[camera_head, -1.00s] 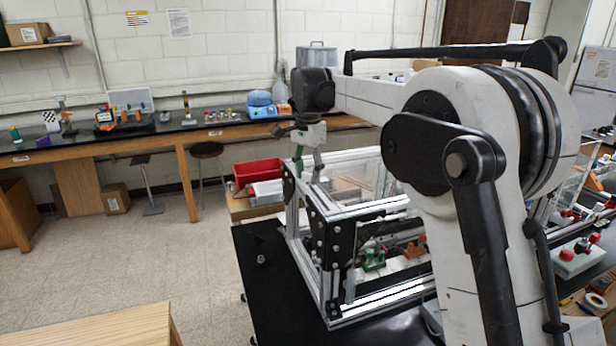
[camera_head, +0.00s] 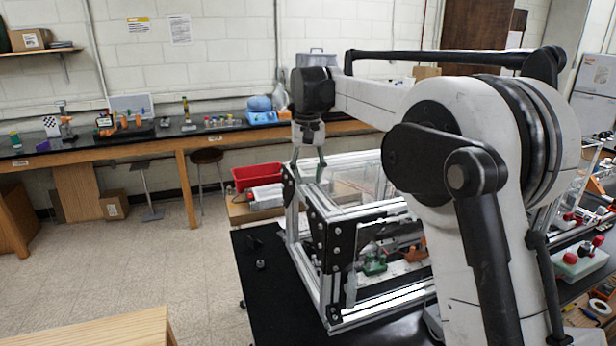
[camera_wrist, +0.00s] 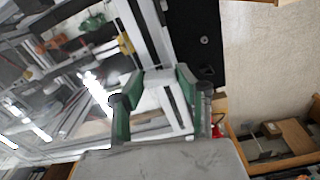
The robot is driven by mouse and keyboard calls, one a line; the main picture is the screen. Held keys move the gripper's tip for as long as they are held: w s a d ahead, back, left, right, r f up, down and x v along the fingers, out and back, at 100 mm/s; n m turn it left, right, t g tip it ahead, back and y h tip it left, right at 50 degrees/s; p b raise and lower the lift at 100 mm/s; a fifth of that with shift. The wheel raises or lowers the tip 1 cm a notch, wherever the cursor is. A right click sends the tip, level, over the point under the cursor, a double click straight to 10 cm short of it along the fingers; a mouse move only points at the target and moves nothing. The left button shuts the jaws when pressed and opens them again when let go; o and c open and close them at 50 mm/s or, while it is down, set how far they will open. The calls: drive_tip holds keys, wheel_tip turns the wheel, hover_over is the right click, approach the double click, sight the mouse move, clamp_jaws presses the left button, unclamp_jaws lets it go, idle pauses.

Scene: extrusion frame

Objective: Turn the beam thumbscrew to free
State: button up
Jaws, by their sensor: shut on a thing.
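The silver extrusion frame (camera_head: 326,262) stands on the black bench. My gripper (camera_head: 308,160) is at its far left corner, near the top. In the wrist view, the green-padded fingers of my gripper (camera_wrist: 160,78) straddle a pale grey piece (camera_wrist: 168,98) at the frame. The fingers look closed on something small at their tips. The beam thumbscrew is not clearly seen in either view; the fingers hide it. Its turned angle cannot be told.
Black plates (camera_head: 319,235) and a green clamp (camera_head: 374,265) are on the frame. A red bin (camera_head: 257,177) stands behind it. The black bench top (camera_head: 262,290) left of the frame is mostly clear. A wooden bench (camera_head: 90,335) is at the lower left.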

drive_tip(key=shift+n, duration=0.9)
drive_tip(key=o, duration=1.1)
wheel_tip(320, 180, up, 12)
